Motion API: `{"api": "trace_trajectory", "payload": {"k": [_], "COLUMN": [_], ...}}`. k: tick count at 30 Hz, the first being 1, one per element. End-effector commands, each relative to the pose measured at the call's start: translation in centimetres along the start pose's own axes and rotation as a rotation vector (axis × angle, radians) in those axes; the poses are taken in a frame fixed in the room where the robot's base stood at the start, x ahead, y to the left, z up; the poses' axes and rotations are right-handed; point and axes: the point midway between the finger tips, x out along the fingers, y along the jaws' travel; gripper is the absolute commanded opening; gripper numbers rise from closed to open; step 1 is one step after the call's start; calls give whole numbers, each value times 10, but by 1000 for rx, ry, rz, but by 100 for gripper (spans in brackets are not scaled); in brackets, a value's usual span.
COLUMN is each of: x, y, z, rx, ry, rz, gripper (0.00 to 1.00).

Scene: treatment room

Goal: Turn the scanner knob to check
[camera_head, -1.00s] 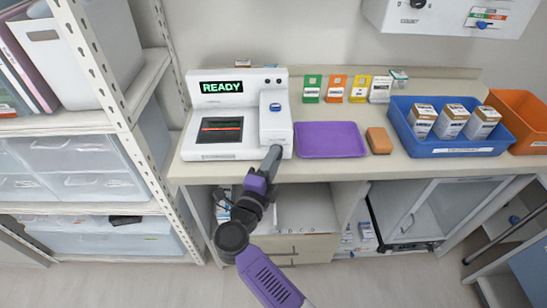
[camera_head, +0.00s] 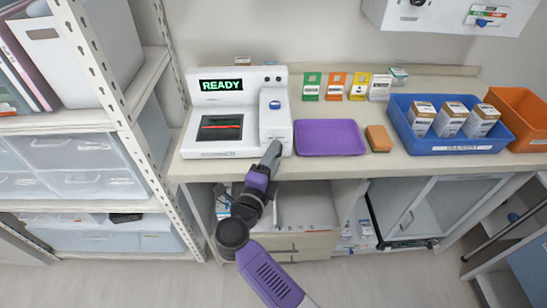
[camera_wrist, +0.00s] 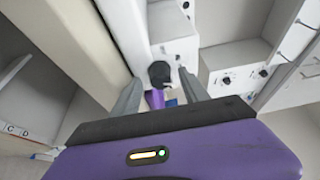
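The white scanner (camera_head: 200,152) stands at the left end of the counter, its green display (camera_head: 221,86) reading READY. A dark window with a red line is below the display. A small blue part (camera_head: 275,105) shows on top of the raised right block; I cannot tell if it is the knob. Two small dark parts show on the upper right of the housing. My gripper (camera_head: 272,148) is at the counter's front edge, in front of the right block; contact cannot be judged. In the wrist view my gripper (camera_wrist: 159,76) has its two grey fingers apart, with nothing held.
A purple tray (camera_head: 330,138) and an orange-brown block (camera_head: 378,138) lie right of the scanner. A blue bin (camera_head: 455,148) holds white boxes, beside an orange bin (camera_head: 528,106). Several coloured cards and boxes stand behind. A shelf rack (camera_head: 130,125) stands close on the left.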

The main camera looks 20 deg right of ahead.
Motion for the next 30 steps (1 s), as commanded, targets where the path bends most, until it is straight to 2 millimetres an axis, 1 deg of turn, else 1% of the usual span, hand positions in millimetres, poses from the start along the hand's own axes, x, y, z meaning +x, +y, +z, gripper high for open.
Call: {"api": "trace_trajectory", "payload": {"k": [4,7,15,19,24,30], "x": [-2,-10,-53,-69,-78,-78], "y": [0,0,1,1,0,0], "z": [1,1,1,0,0,0], "rx": [0,0,1,0,0,0], "ry": [-2,-3,-3,-2,0,0], "rz": [-1,-1,0,0,0,0], "gripper": [52,52,52,52,52,52]}}
